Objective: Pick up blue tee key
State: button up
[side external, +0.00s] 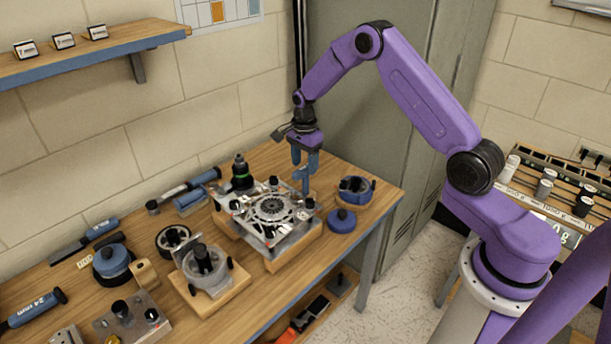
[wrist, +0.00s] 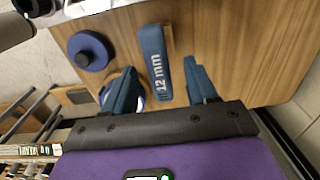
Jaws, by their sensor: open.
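The blue tee key (wrist: 154,60), a blue bar marked "12 mm", shows in the wrist view between the two fingers of my gripper (wrist: 160,70). In the side external view my gripper (side external: 305,168) points down at the back right of the fixture. The blue fingers and the key overlap there, so I cannot separate them well. My gripper is open and holds nothing.
A metal fixture (side external: 270,208) on a wooden base stands close left of my gripper. A blue disc with a black knob (side external: 341,220) and a blue-rimmed round part (side external: 355,189) sit to the right, near the table edge. A grey cabinet (side external: 372,105) stands behind.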

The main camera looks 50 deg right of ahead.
aim_at(305, 166)
jog(key=shift+s+d+f, duration=0.1)
jog(key=shift+f, duration=2.2)
grip_shut()
jog(key=shift+r, duration=0.15)
jog(key=shift+r, duration=0.55)
jog(key=s+a+r, duration=0.2)
jog(key=s+r, duration=0.9)
jog(key=s, duration=0.3)
jog(key=shift+r, duration=0.3)
